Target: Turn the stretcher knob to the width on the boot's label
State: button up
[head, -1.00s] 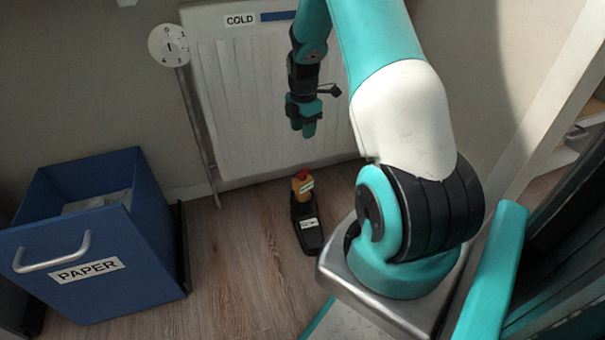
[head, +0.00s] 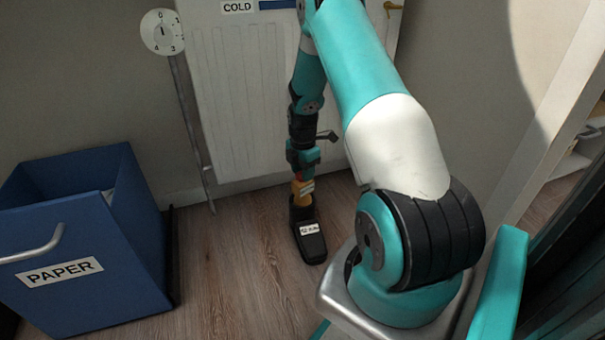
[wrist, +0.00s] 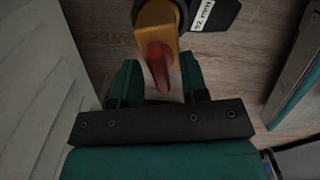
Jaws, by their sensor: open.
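The black boot (head: 312,245) stands on the wood floor in front of the radiator, with a white label (head: 310,229) on it. The label ends in "mm", but its digits are hard to read; it also shows in the wrist view (wrist: 202,14). A yellow-orange stretcher part (head: 302,190) rises from the boot top. Its red knob (wrist: 158,62) sticks out toward my gripper in the wrist view. My gripper (head: 301,168) points down just above the boot. In the wrist view its open fingers (wrist: 159,78) stand either side of the knob's end, with gaps visible.
A white radiator (head: 240,100) labelled COLD stands close behind my gripper. A round numbered dial (head: 162,32) is on the wall at left. A blue PAPER bin (head: 85,235) stands left of the boot. Floor between bin and boot is clear.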

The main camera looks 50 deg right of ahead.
grip_shut()
jog(key=shift+r+m+p, duration=0.2)
jog(key=shift+m+p, duration=0.1)
jog(key=shift+p, duration=0.3)
